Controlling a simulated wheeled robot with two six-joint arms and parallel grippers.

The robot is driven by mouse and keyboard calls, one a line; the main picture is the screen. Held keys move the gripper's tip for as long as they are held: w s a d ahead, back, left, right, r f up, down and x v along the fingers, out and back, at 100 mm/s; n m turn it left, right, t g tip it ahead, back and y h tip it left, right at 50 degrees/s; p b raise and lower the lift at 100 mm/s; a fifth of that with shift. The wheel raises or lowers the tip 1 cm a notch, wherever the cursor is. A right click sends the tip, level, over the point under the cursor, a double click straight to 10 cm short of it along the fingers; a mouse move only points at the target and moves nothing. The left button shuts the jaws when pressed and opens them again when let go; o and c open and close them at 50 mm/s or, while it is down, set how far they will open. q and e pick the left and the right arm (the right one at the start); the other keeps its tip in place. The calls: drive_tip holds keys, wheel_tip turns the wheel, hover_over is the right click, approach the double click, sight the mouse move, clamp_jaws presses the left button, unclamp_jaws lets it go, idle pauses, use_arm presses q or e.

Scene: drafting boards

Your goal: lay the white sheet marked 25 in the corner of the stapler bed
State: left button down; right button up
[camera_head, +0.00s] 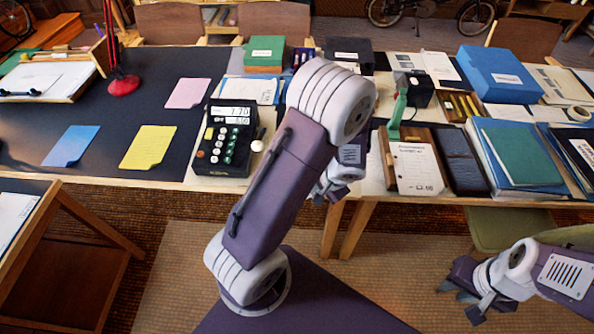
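A white sheet (418,168) with a few lines of text and a row of holes lies on the wooden stapler bed (388,170); its number is too small to read with certainty. A stapler with a green handle (397,112) stands at the back of this bed. The sheet covers much of the bed's front part. My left gripper (331,195) is left of the bed, near the table's front edge, apart from the sheet; its fingers look parted and empty. My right gripper (463,291) is open and empty, low in front of the table.
A dark binder (460,160) and blue folders (515,155) lie right of the bed. A black calculator (226,137) stands left of my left arm. Yellow (148,147), blue (71,145) and pink (188,93) sheets lie on the dark board.

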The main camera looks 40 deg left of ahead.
drive_tip(key=shift+r+p, duration=2.95)
drive_tip(key=shift+r, duration=0.05)
